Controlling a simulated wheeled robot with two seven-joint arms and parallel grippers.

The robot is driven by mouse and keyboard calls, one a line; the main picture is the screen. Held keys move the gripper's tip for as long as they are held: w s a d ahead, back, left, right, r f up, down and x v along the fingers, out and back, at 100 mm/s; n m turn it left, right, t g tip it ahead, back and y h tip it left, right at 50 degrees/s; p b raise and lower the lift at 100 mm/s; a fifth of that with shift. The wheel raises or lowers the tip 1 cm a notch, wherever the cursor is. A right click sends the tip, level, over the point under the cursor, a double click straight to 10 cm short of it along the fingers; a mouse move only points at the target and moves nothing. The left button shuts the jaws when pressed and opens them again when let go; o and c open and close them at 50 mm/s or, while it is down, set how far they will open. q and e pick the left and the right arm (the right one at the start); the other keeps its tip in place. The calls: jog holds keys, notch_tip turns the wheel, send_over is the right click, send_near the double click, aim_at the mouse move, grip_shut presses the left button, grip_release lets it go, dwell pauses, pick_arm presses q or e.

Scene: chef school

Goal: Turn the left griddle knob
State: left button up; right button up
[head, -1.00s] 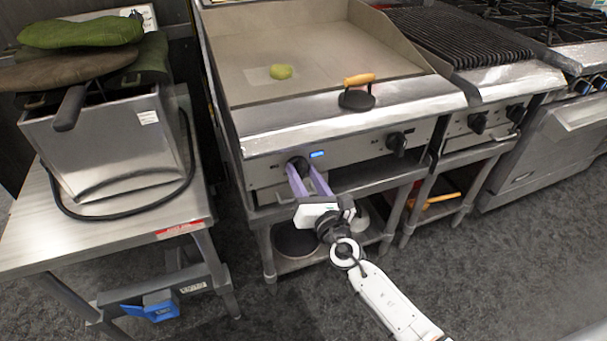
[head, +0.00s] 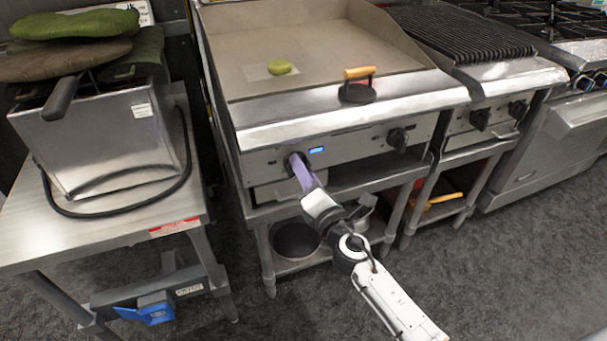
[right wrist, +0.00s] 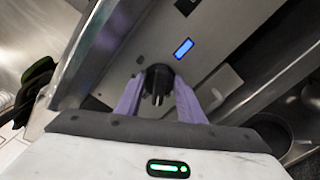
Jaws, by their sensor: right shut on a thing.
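The griddle (head: 310,60) has two black knobs on its front panel. The left griddle knob (head: 296,160) sits left of a small blue display; in the right wrist view the knob (right wrist: 158,80) lies between the two purple fingers. My right gripper (head: 300,170) is at the left knob and shut on it, its fingers on either side. It also shows in the right wrist view (right wrist: 158,98). The gripper hides part of the knob in the head view. The right knob (head: 398,139) is untouched. My left gripper is not in view.
A steel table (head: 110,240) with a metal fryer-like box (head: 100,145) stands at the left. A press with a wooden handle (head: 358,85) rests on the griddle's front ledge. Pans (head: 296,241) lie on the shelf below. The floor in front is clear.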

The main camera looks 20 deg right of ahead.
jog(key=m+b, duration=0.1)
jog(key=m, duration=0.3)
jog(key=shift+f, duration=0.2)
jog(key=shift+m, duration=0.3)
jog(key=o, duration=1)
jog(key=s, duration=1)
jog(key=shift+s+d, duration=0.15)
jog(key=shift+d, duration=0.05)
